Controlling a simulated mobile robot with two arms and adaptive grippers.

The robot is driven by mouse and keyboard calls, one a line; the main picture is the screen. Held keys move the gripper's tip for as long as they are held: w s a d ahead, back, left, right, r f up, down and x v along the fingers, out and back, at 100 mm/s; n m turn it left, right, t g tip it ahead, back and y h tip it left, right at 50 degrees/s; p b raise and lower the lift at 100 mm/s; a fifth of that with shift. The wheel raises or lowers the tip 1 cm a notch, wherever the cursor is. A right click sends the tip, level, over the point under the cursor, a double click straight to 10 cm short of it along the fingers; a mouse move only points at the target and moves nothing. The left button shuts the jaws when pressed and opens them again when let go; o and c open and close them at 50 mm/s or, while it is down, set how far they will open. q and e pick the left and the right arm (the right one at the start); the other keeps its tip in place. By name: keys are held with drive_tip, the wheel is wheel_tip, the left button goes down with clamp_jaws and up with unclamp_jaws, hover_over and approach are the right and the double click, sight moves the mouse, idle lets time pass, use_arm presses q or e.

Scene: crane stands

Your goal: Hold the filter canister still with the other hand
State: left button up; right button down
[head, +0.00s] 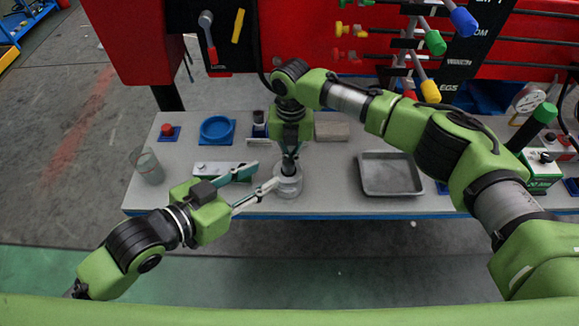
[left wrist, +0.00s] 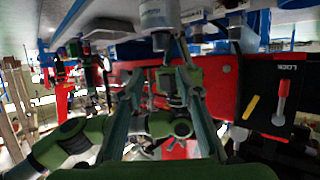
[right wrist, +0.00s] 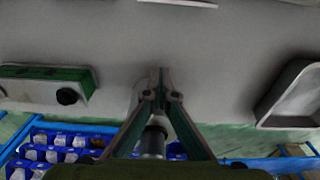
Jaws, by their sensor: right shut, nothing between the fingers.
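The filter canister (head: 288,187), a pale grey-white cylinder, stands upright near the table's front edge in the head view. It also shows at the top of the left wrist view (left wrist: 158,14). My left gripper (head: 267,173) is open, its fingers pointing at the canister from the left; I cannot tell whether they touch it. In the left wrist view the left fingers (left wrist: 160,72) are spread and nothing is gripped. My right gripper (head: 290,158) points down directly over the canister, fingertips together and empty. The right wrist view shows these closed fingertips (right wrist: 161,76); the canister is largely hidden there.
A grey tray (head: 390,190) lies right of the canister. A blue round dish (head: 216,129), a glass jar (head: 150,168) and a red knob (head: 167,130) stand to the left. A flat block (head: 332,131) lies behind. The red crane panel (head: 130,45) rises at the back.

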sight(284, 166)
use_arm(q)
drive_tip(key=shift+m+g, duration=0.4)
drive_tip(key=shift+g, duration=0.3)
drive_tip(key=shift+w+a+f+x, duration=0.1)
drive_tip(key=shift+a+f+x, duration=0.05)
drive_tip(key=shift+x, duration=1.45)
drive_tip(key=shift+w+a+f+x, duration=0.1)
drive_tip(key=shift+a+x, duration=0.1)
drive_tip(key=shift+x, duration=1.45)
drive_tip(key=shift+w+a+f+x, duration=0.1)
drive_tip(key=shift+a+f+x, duration=0.05)
drive_tip(key=shift+x, duration=1.45)
drive_tip(key=shift+s, duration=0.1)
clamp_jaws()
